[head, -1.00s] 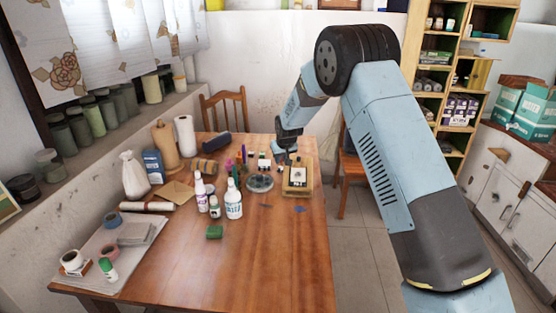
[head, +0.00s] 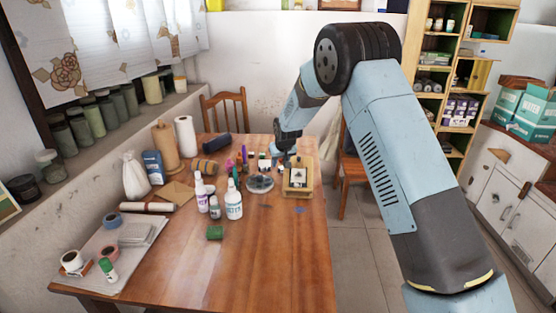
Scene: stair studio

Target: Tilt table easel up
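The table easel (head: 298,191) is a small light-wood frame with a picture on it, on the right side of the wooden table. It looks low and close to flat; its exact tilt is too small to tell. My gripper (head: 285,160) is at the far left of the easel, close to its back edge. Its fingers are tiny and partly hidden, so I cannot tell whether they touch the easel or are open.
Left of the easel are a round palette (head: 260,183), white bottles (head: 233,205) and several markers and paint pots. The table's front right is clear.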

